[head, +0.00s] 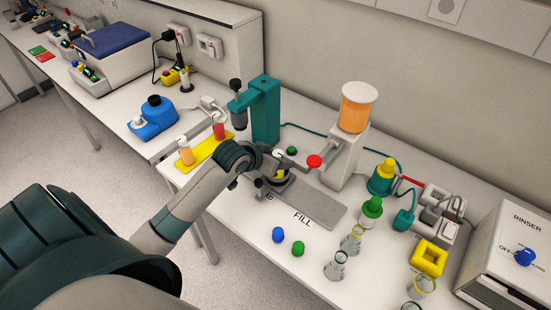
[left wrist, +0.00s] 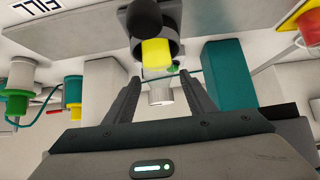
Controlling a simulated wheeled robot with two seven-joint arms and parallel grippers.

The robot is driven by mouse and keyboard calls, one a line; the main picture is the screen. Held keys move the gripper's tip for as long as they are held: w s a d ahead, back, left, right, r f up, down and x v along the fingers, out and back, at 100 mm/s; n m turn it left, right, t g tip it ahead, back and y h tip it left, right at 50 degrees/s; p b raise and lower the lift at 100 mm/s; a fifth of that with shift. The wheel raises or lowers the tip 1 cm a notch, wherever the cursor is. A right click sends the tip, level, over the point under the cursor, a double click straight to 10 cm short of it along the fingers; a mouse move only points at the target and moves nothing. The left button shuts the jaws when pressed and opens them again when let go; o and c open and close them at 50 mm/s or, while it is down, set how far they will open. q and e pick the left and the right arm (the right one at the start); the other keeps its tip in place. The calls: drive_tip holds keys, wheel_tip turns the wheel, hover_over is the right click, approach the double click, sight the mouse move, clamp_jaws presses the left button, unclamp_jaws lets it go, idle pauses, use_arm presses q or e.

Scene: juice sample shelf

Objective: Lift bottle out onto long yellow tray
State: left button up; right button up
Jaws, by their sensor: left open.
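The long yellow tray (head: 207,150) lies at the left of the worktable. An orange bottle (head: 185,152) and a red bottle (head: 219,130) stand on it. My left gripper (head: 281,162) is over the FILL plate (head: 318,207), at a dark holder. My right gripper is not in view.
A teal press (head: 264,110) stands close behind my left gripper. The orange juice dispenser (head: 357,110) with a red knob (head: 314,161) is to the right. Several glass flasks (head: 336,266), a yellow block (head: 428,258) and the rinser (head: 515,250) fill the right side.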

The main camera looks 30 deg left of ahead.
sight(280, 151)
use_arm(q)
drive_tip(key=shift+c, duration=0.3)
drive_tip(key=c, duration=1.1)
drive_tip(key=shift+r+p, duration=0.3)
drive_tip(key=shift+r, duration=0.45)
drive_tip(key=shift+r, duration=0.95)
